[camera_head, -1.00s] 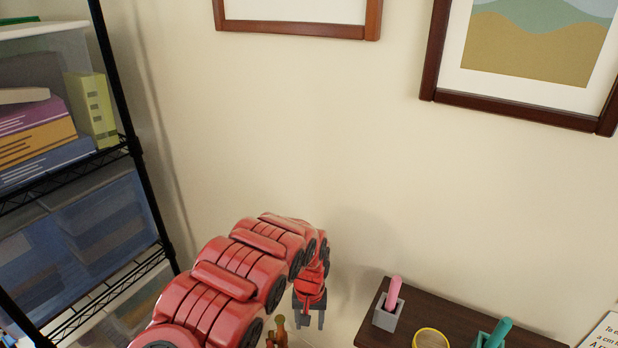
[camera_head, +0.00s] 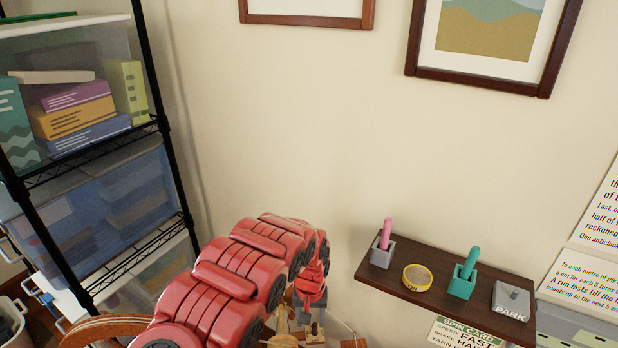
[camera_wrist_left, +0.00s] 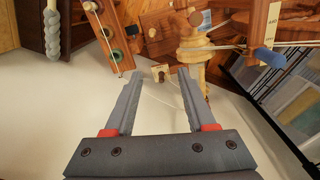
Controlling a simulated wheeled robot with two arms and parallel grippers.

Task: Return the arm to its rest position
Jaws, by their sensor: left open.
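My left arm (camera_head: 228,285) is red and segmented and reaches up from the bottom of the head view. Its gripper (camera_head: 310,302) is small there, pointing down near the wall, above wooden parts. In the left wrist view the two grey fingers of the left gripper (camera_wrist_left: 157,76) are spread apart with nothing held between them. My right gripper is in neither current view.
A dark wall shelf (camera_head: 425,296) holds a pink-handled peg, a yellow-rimmed disc, a teal peg and a PARK block. A black wire rack (camera_head: 160,120) with bins stands at left. A wooden wheel (camera_head: 105,328) shows low. Wooden apparatus (camera_wrist_left: 195,50) with thread lies beyond the gripper.

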